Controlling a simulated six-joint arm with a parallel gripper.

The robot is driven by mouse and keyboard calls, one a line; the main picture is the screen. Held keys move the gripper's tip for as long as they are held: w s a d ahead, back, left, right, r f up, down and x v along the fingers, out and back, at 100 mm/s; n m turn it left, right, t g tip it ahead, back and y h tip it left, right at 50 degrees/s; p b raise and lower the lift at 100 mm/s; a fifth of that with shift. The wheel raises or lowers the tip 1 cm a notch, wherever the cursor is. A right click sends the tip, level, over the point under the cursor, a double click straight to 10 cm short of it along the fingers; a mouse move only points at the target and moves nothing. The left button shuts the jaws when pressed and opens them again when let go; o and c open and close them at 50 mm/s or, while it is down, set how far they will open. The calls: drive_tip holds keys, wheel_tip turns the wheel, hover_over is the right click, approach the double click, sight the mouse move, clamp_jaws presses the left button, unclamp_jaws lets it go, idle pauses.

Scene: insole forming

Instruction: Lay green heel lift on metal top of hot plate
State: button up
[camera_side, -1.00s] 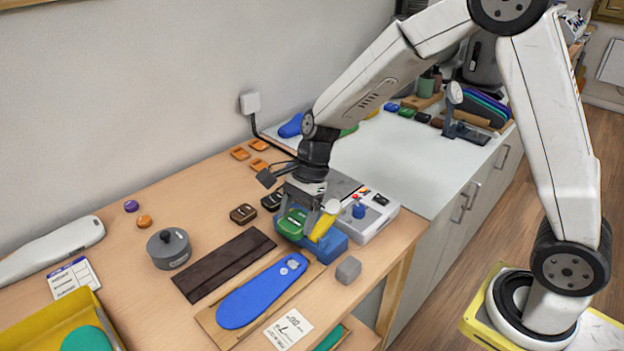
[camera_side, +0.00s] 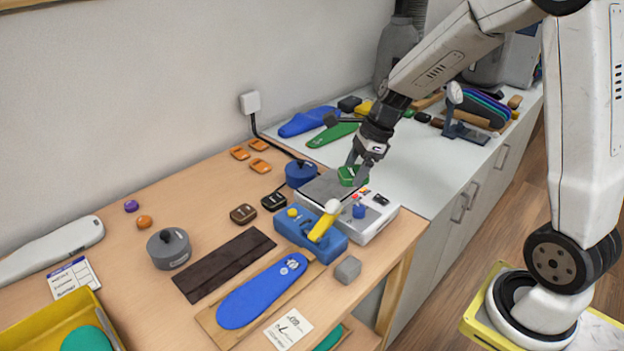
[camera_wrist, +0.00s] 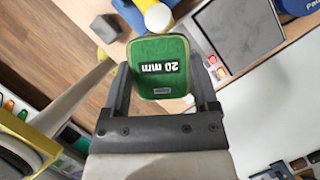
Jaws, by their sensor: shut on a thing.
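My gripper (camera_side: 357,170) is shut on the green heel lift (camera_side: 350,176). In the side view the lift is held over the right part of the hot plate, near the edge of its grey metal top (camera_side: 333,187); I cannot tell the exact gap.
A blue block with a yellow handle (camera_side: 322,226) stands in front of the hot plate. A blue round pot (camera_side: 300,173) is behind it. Blue and green insoles (camera_side: 308,121) lie on the white counter. A grey cube (camera_side: 348,269) is near the table edge.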

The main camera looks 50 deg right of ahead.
drive_tip(key=d, duration=0.1)
drive_tip(key=s+d+m, duration=0.1)
drive_tip(key=d, duration=0.1)
drive_tip(key=d+r+m, duration=0.1)
drive_tip(key=shift+s+d+t, duration=0.15)
drive_tip(key=shift+s+t, duration=0.15)
drive_tip(key=shift+t, duration=0.1)
drive_tip(key=shift+w+f, duration=0.1)
hover_over(328, 186)
drive_tip(key=s, duration=0.1)
drive_tip(key=shift+s+d+f, duration=0.1)
drive_tip(key=shift+d+f, duration=0.05)
drive_tip(key=shift+f, duration=2.2)
drive_tip(key=shift+s+d+f, duration=0.1)
drive_tip(key=shift+d+f, duration=0.05)
drive_tip(key=shift+f, duration=2.15)
drive_tip(key=shift+w+f, duration=0.15)
drive_tip(key=shift+f, duration=0.05)
drive_tip(key=shift+w+f, duration=0.1)
drive_tip(key=shift+f, duration=1.5)
drive_tip(key=shift+f, duration=0.15)
